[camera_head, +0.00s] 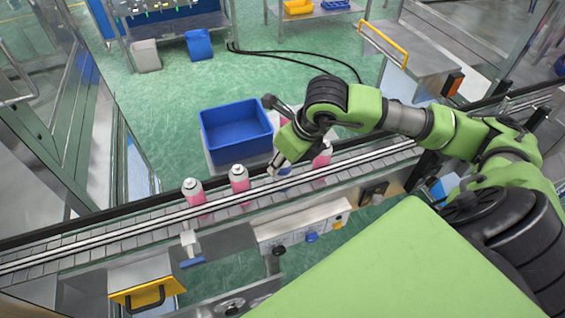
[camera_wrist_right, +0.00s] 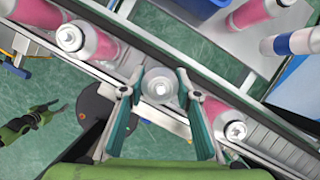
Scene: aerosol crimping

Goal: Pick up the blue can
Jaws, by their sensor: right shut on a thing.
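My right gripper (camera_head: 277,163) is over the conveyor, shut on a can. In the right wrist view the can's pale round top (camera_wrist_right: 160,84) sits between the teal fingers, and its side is hidden. In the head view a small bluish-white part of this blue can (camera_head: 284,171) shows below the fingers; the rest is covered. It looks upright, and I cannot tell whether it touches the belt. My left gripper (camera_wrist_right: 50,112) shows at the left of the right wrist view, dark fingers apart, away from the cans.
Pink cans stand on the conveyor (camera_head: 100,235) to the left, one (camera_head: 239,179) nearest, and another (camera_head: 322,155) close on the right. A can with a blue band (camera_wrist_right: 291,42) is at the wrist view's right edge. A blue bin (camera_head: 237,130) stands behind the conveyor.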

